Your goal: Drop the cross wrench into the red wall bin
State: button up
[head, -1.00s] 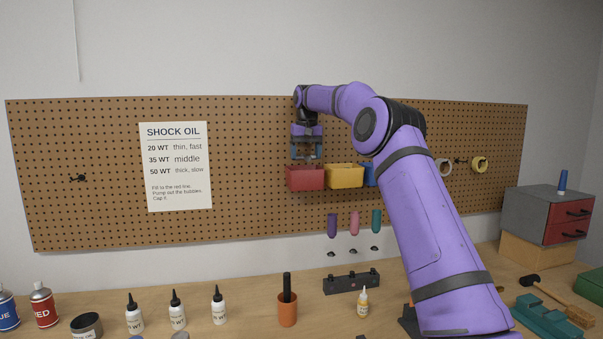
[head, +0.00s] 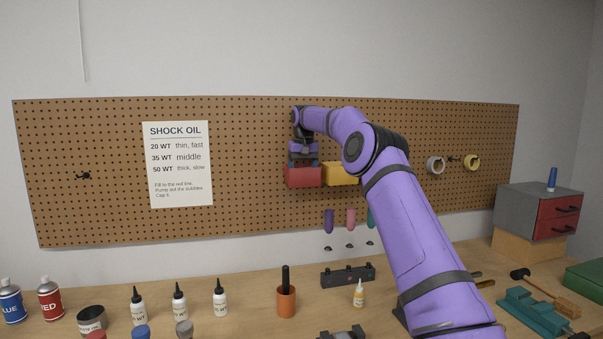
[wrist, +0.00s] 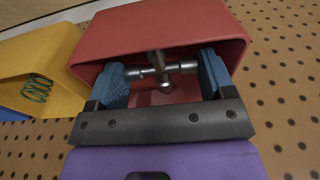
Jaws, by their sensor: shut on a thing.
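The cross wrench (wrist: 157,68) is a silver metal cross, seen in the wrist view between the blue fingers of my gripper (wrist: 163,76). My gripper is shut on it, one finger on each side. The red wall bin (wrist: 165,25) lies right behind the wrench in that view, and the wrench and fingers overlap its open mouth. In the head view the red bin (head: 303,178) hangs on the pegboard, with my gripper (head: 303,164) pointing down at its top. The wrench cannot be made out in the head view.
A yellow bin (head: 341,174) hangs right beside the red one; a green coil (wrist: 37,88) shows in it. The pegboard (head: 250,200) is close behind. Tape rolls (head: 472,162) hang farther right. Bottles and tools stand on the bench (head: 240,318) below.

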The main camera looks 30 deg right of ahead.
jog(key=shift+f, duration=0.4)
jog(key=shift+w+d+f, duration=0.1)
jog(key=shift+w+f, duration=0.05)
jog(key=shift+w, duration=0.05)
jog(key=shift+f, duration=0.55)
jog(key=o, duration=0.7)
jog(key=shift+r, duration=0.1)
